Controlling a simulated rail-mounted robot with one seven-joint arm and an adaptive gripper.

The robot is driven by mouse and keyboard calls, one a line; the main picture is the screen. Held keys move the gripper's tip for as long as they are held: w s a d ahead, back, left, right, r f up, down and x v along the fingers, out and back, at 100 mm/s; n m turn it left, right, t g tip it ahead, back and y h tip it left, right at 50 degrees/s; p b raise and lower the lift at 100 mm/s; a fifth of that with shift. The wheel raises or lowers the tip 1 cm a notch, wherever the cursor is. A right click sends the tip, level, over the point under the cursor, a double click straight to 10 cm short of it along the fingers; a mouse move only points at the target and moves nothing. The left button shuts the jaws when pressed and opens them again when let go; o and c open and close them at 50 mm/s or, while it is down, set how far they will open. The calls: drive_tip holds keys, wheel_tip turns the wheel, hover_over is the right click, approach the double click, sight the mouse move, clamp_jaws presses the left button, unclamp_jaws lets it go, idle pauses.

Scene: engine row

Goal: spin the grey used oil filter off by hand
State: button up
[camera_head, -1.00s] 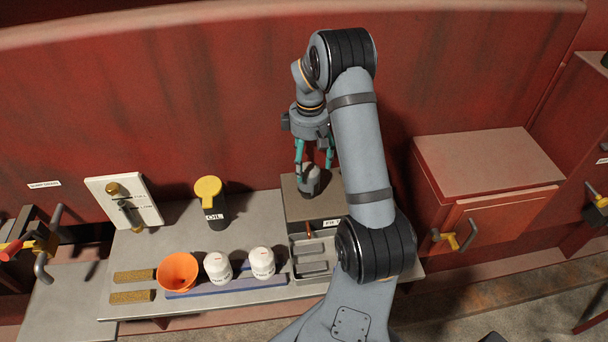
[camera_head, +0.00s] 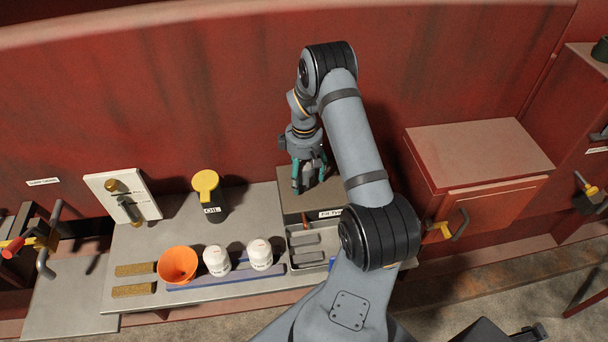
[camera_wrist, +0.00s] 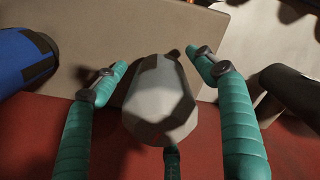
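The grey used oil filter (camera_wrist: 160,105) stands on the brown block (camera_head: 290,206) at the back of the bench. In the wrist view it sits between the teal fingers of my gripper (camera_wrist: 165,62). Narrow gaps show between the filter and the left and right fingers, so the gripper looks open around it. A third finger shows below the filter, and I cannot tell whether it touches. In the head view my gripper (camera_head: 309,186) is down at the block and its fingers hide most of the filter.
A grey tray (camera_head: 307,258) lies before the block. A yellow-topped oil container (camera_head: 206,188) stands left. A red cabinet (camera_head: 480,190) is at right.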

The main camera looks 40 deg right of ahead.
drive_tip(key=shift+c, duration=1.1)
drive_tip(key=c, duration=1.1)
drive_tip(key=shift+c, duration=0.4)
drive_tip(key=shift+n, duration=1.7)
drive_tip(key=shift+n, duration=0.3)
drive_tip(key=n, duration=0.3)
